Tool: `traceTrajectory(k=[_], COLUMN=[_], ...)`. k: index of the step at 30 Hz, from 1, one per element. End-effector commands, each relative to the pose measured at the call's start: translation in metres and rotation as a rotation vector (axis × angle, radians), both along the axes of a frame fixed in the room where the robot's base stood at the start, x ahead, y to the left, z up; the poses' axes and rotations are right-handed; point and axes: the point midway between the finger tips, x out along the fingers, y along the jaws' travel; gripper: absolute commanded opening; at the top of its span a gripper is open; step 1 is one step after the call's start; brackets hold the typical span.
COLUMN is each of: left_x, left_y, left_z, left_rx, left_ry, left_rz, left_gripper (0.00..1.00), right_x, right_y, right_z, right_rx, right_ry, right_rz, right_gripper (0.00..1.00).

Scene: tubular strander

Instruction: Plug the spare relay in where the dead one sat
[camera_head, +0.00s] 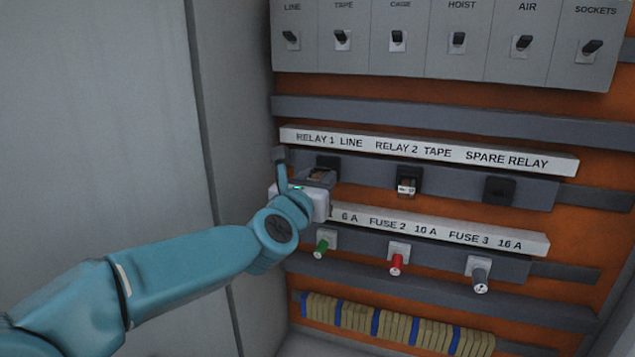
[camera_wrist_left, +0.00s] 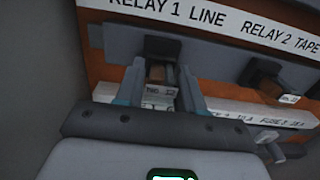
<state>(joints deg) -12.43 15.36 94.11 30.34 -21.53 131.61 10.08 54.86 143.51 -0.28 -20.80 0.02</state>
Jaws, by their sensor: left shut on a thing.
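My left gripper (camera_head: 316,180) is at the RELAY 1 LINE place and is shut on a relay. In the left wrist view the relay (camera_wrist_left: 160,93), with a pale labelled end and brown inside, sits between the two fingers (camera_wrist_left: 160,100). It is right in front of the black RELAY 1 socket (camera_wrist_left: 162,47); whether it is fully seated I cannot tell. The socket's top (camera_head: 326,162) shows above the gripper in the head view. Another relay (camera_head: 406,187) sits in the RELAY 2 TAPE socket. The black SPARE RELAY socket (camera_head: 499,190) holds no relay. My right gripper is not in view.
A label strip (camera_head: 430,150) runs above the relays. Below are green (camera_head: 321,248), red (camera_head: 396,263) and grey (camera_head: 480,280) fuses. Switches (camera_head: 398,40) line the top, a terminal row (camera_head: 395,325) the bottom. A grey cabinet wall (camera_head: 236,100) stands close on the left.

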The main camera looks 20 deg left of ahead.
Motion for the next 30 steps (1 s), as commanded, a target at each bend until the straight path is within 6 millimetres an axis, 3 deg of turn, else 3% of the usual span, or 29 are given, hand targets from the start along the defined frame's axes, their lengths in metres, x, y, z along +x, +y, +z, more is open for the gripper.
traceTrajectory(k=[30], left_x=[0.016], left_y=[-0.001], left_z=[0.0], left_rx=[0.001], left_ry=[0.0], left_rz=[0.0], left_gripper=[0.0], right_x=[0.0], right_y=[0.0], right_z=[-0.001], right_rx=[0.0], right_ry=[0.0], right_rz=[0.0], right_gripper=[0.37])
